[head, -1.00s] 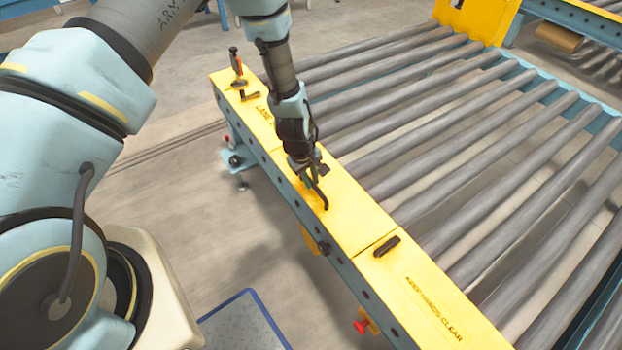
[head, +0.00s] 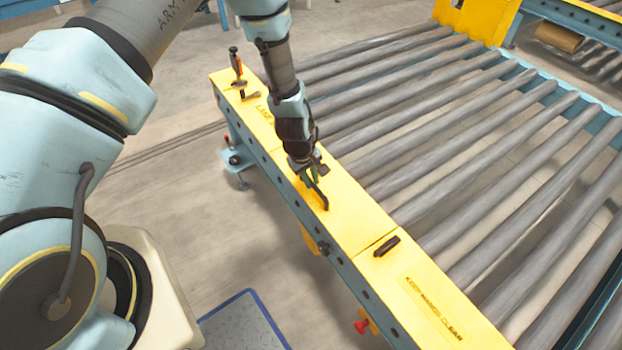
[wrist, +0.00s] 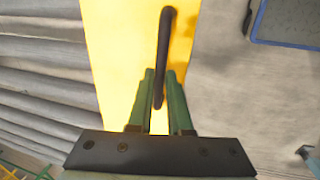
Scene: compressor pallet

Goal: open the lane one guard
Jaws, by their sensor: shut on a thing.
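The lane one guard (head: 350,222) is a yellow cover along the near side rail of the roller conveyor; it lies flat, with part of its lettering behind my arm. A dark bar handle (head: 321,197) stands on its top. My gripper (head: 311,182) is over the guard and shut on this handle. In the wrist view the two green fingers of my gripper (wrist: 160,85) close around the dark handle (wrist: 164,40), above the yellow guard (wrist: 115,50).
A second yellow cover (head: 425,295) with a small dark handle (head: 386,246) adjoins at the lower right. Grey rollers (head: 470,140) fill the right. A blue-edged mat (head: 245,320) lies on the floor.

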